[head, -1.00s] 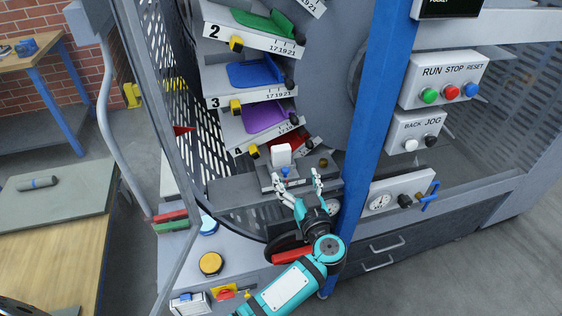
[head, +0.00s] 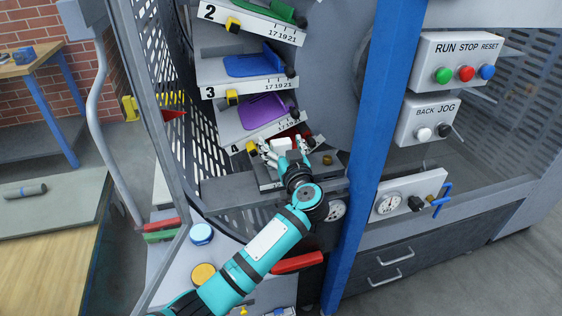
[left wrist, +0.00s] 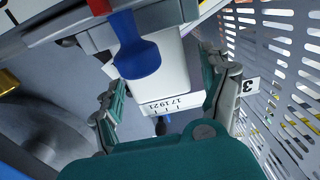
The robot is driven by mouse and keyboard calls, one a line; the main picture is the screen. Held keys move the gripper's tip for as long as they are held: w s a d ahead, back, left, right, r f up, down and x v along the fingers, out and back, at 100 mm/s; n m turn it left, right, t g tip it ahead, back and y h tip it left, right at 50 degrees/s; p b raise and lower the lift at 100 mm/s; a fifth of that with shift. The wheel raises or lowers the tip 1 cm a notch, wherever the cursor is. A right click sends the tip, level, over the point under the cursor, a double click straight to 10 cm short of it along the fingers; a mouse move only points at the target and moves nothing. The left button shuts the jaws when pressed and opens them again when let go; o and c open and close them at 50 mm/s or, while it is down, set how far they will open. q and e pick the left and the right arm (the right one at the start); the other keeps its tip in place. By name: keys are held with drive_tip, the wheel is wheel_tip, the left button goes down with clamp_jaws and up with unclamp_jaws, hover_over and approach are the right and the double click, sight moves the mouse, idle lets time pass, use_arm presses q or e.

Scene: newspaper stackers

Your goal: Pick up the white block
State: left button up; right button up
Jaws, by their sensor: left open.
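The white block (head: 281,146) stands on a grey ledge inside the machine, below the lowest numbered tray. My left gripper (head: 283,149) is open, its fingers on either side of the block in the head view. In the left wrist view the white block (left wrist: 172,62) shows between the spread fingers (left wrist: 165,95), with a blue knob (left wrist: 138,60) in front of it. I cannot tell whether either finger touches the block. The block's lower part is hidden by my gripper in the head view. My right gripper is not in view.
Numbered trays with green, blue (head: 254,65) and purple (head: 262,110) pieces rise above the block. A blue post (head: 375,150) stands close on the right, and a perforated panel (head: 185,100) on the left. A red handle (head: 298,262) lies below my arm.

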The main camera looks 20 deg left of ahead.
use_arm(q)
drive_tip(key=shift+a+r, duration=0.1)
drive_tip(key=c, duration=1.3)
